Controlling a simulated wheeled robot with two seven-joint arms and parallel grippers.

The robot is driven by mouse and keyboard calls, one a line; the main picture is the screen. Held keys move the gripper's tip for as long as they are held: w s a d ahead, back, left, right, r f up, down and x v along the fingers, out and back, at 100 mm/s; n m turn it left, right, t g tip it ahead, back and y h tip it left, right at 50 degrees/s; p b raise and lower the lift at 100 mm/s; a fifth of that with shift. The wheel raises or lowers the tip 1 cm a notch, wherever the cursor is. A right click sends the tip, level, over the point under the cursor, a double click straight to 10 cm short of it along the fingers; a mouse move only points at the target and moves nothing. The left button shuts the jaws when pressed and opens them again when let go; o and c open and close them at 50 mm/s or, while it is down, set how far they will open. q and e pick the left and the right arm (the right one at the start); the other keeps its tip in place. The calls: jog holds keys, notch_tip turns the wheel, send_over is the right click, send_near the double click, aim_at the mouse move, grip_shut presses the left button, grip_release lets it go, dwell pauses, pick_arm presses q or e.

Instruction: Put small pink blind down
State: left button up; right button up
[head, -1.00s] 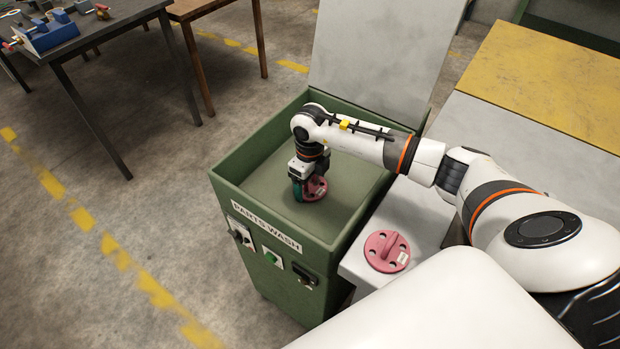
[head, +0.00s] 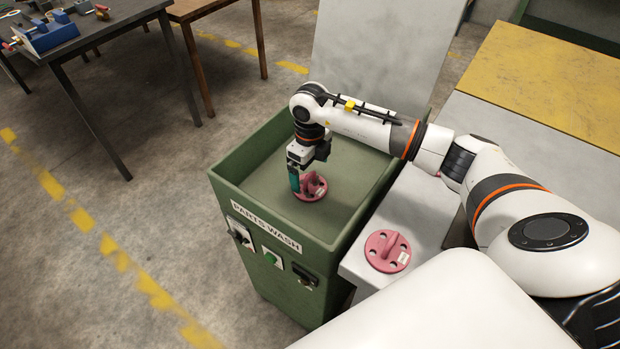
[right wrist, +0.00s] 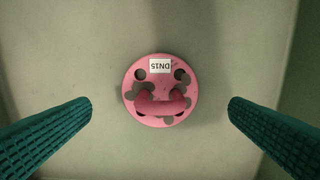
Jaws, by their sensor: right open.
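A small pink blind (head: 311,187) lies flat on the floor of the green parts washer (head: 342,205). In the right wrist view the blind (right wrist: 160,90) is a round disc with holes, dark stains, a raised handle and a white label reading DN15. My right gripper (head: 304,184) is just above it. Its green fingers stand wide open on either side of the disc in the wrist view, apart from it and empty. A second pink blind (head: 387,251) with a handle and a label lies on the grey surface right of the washer. My left gripper is out of view.
The washer has raised walls around the basin and an upright grey lid (head: 385,60) behind. A bench with a yellow top (head: 555,85) stands at the right. A dark table (head: 95,35) with tools stands far left.

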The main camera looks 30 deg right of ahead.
aim_at(310, 174)
notch_tip(310, 174, up, 7)
jog(key=shift+r+b, duration=0.15)
jog(key=shift+b, duration=0.2)
dwell(0.3)
